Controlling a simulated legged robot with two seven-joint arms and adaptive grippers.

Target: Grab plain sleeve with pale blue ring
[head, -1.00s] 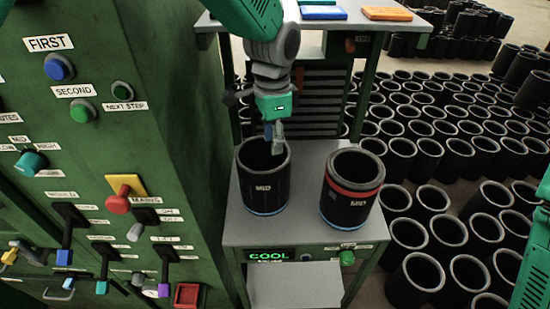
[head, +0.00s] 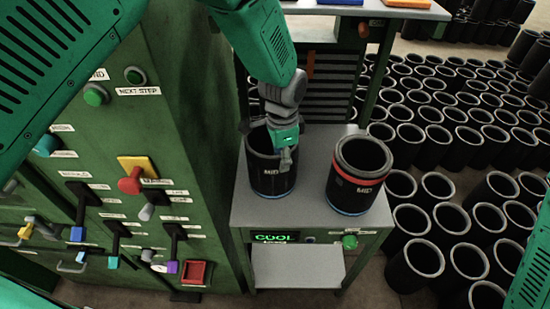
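The plain black sleeve (head: 268,181) stands upright on the left of the grey stand top, with a pale blue ring at its base and a white label on its side. My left gripper (head: 286,159) points down at its right rim, overlapping the rim and upper wall. One finger shows in front of the wall; the other is hidden, so I cannot tell whether it grips. A second black sleeve (head: 351,193) stands to the right, with a red band near its top and a blue ring at its base. My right gripper is out of view.
A green cabinet with a red knob (head: 130,186) and levers rises on the left. The stand has a lit COOL display (head: 276,237) and a green button (head: 349,242) in front. Many black sleeves (head: 411,262) fill the floor at right.

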